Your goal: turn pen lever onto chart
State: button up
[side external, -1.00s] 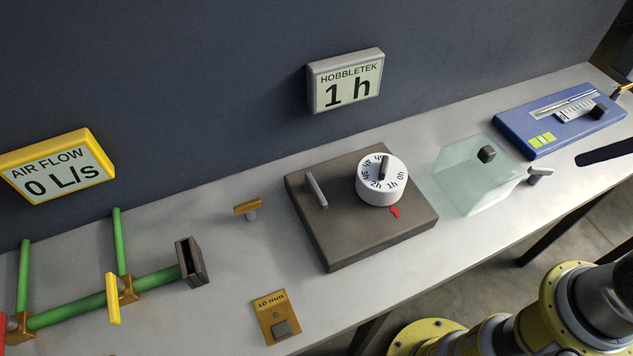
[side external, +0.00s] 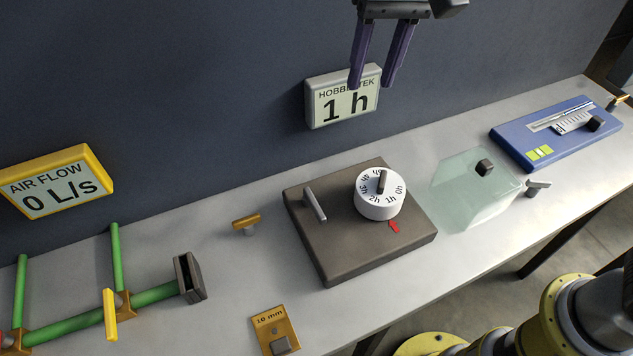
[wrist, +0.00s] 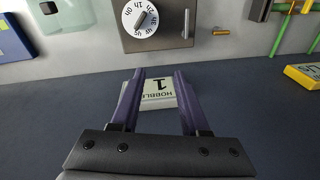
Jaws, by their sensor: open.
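I cannot pick out a pen lever or a chart with certainty. The blue flat device (side external: 520,147) at the far right has a white scale, a dark knob (side external: 596,124) and a green-yellow label; a small brass-tipped part (side external: 618,101) shows beside it at the picture's edge. The blue device is partly in the wrist view (wrist: 14,42), at the upper left. My gripper (side external: 373,84) is open and empty, fingers pointing down, high in front of the HOBBLETEK 1 h display (side external: 340,108). In the wrist view, my gripper (wrist: 158,74) frames that display.
A dark box (side external: 335,255) with a white dial (side external: 379,200) stands mid-bench. A clear glass block (side external: 465,200) is right of it. Green pipes (side external: 150,296), a yellow AIR FLOW 0 L/s display (side external: 55,205) and a 10 mm plate (side external: 268,322) are at the left.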

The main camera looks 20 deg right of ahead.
jog(key=n, duration=0.1)
send_over(316, 205)
jog(key=w+d, duration=0.2)
notch_tip(316, 205, down, 5)
notch_tip(316, 205, down, 3)
jog(key=s+a+n+g, duration=0.1)
jog(key=s+a, duration=0.1)
jog(key=shift+h, duration=0.4)
notch_tip(316, 205, down, 13)
jog(key=shift+f, duration=0.15)
grip_shut()
